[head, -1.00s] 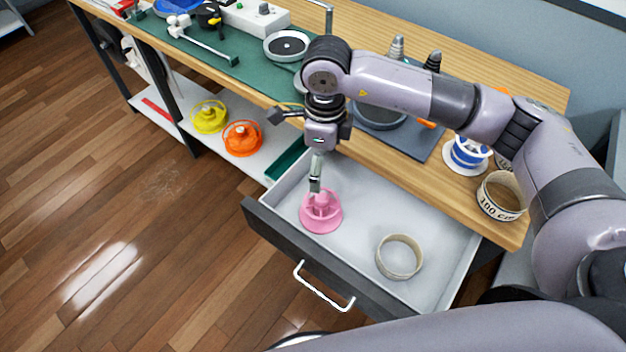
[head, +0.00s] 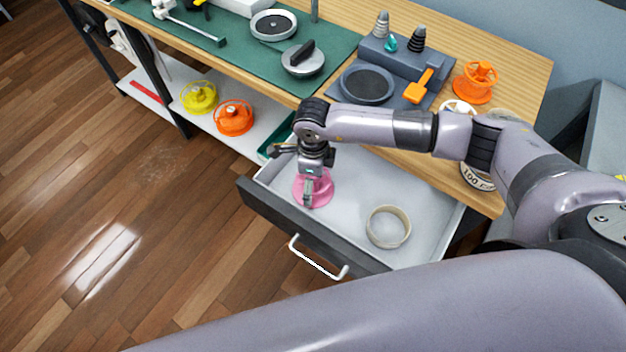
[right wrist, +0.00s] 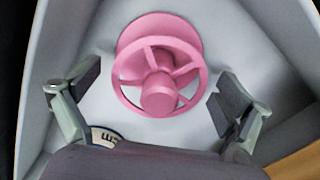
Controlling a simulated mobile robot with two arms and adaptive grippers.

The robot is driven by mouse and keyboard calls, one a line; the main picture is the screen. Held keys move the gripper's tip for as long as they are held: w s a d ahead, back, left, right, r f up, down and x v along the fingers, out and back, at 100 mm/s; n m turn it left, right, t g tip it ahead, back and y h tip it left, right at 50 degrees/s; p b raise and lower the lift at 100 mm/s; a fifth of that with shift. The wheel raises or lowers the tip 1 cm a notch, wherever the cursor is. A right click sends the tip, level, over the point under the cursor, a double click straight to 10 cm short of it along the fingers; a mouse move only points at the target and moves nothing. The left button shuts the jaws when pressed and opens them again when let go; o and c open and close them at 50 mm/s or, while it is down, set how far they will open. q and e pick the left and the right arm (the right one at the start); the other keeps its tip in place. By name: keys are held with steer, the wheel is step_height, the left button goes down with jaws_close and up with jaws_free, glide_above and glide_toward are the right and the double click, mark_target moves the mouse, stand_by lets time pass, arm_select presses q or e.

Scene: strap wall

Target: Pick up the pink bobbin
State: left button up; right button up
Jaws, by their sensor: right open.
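The pink bobbin (head: 324,187) stands in the open drawer (head: 345,180), near its left end. In the right wrist view the bobbin (right wrist: 160,92) is seen from above, with its spoked rim and round hub facing the camera. My right gripper (head: 308,192) is down at the bobbin and partly hides it in the head view. In the right wrist view the right gripper (right wrist: 158,88) is open, one finger on each side of the bobbin, with visible gaps between fingers and rim. My left gripper is not in view.
A cream ring (head: 407,223) lies in the drawer to the right. The drawer's dark front (head: 270,215) and pale walls stand close around the gripper. Yellow (head: 199,97) and orange (head: 234,117) bobbins sit on the lower shelf. Another orange bobbin (head: 474,82) stands on the workbench.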

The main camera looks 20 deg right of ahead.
steer(key=shift+f, duration=1.2)
steer(key=shift+c, duration=0.6)
steer(key=c, duration=1.2)
